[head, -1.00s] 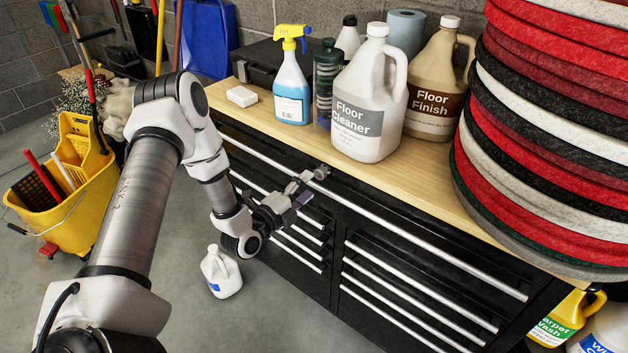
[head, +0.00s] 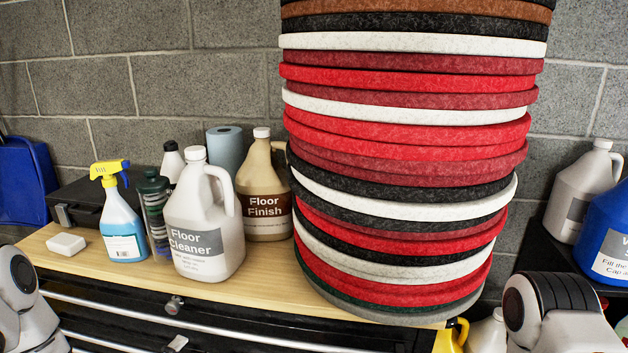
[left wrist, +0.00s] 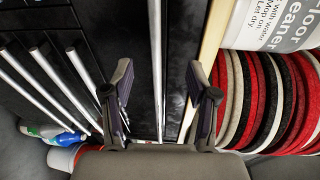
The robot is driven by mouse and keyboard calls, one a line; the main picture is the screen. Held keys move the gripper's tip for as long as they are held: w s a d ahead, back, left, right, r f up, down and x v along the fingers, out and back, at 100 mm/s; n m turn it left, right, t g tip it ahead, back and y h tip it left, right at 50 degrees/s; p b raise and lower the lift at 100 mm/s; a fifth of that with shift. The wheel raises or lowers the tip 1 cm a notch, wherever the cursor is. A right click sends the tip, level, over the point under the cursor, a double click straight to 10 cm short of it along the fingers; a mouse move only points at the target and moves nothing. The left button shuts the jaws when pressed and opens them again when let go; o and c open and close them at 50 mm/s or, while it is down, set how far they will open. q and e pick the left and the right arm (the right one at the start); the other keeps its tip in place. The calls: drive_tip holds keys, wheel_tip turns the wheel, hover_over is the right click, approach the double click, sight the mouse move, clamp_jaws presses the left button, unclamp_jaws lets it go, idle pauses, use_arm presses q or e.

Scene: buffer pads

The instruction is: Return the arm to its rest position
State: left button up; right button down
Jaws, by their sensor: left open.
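My left gripper (left wrist: 159,80) is open in the left wrist view. Its two dark fingers are spread with nothing between them, in front of the black drawer cabinet (left wrist: 177,40) and its silver handle bars. A white link of my left arm shows at the lower left, and the rest is cut off. A link of my right arm shows at the lower right, its gripper out of frame.
A tall stack of round pads (head: 408,133) stands on the wooden bench top (head: 105,258). Beside it are the Floor Cleaner jug (head: 203,220), Floor Finish jug (head: 264,190), spray bottle (head: 121,222) and white block (head: 66,244). More jugs stand at right, including a blue one (head: 608,230).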

use_arm(q)
drive_tip(key=s+d+f+n+g, duration=0.2)
drive_tip(key=s+d+f+g, duration=0.45)
drive_tip(key=d+f, duration=0.35)
drive_tip(key=s+a+f+n+g+y, duration=0.1)
drive_tip(key=s+f+n+g+y, duration=0.1)
drive_tip(key=s+n+g, duration=0.3)
drive_tip(key=s+a+f+n+g+y, duration=0.1)
drive_tip(key=s+f+n+g, duration=0.4)
drive_tip(key=s+n, duration=0.9)
drive_tip(key=s, duration=0.2)
drive_tip(key=shift+s+y, duration=0.3)
drive_tip(key=shift+y, duration=0.1)
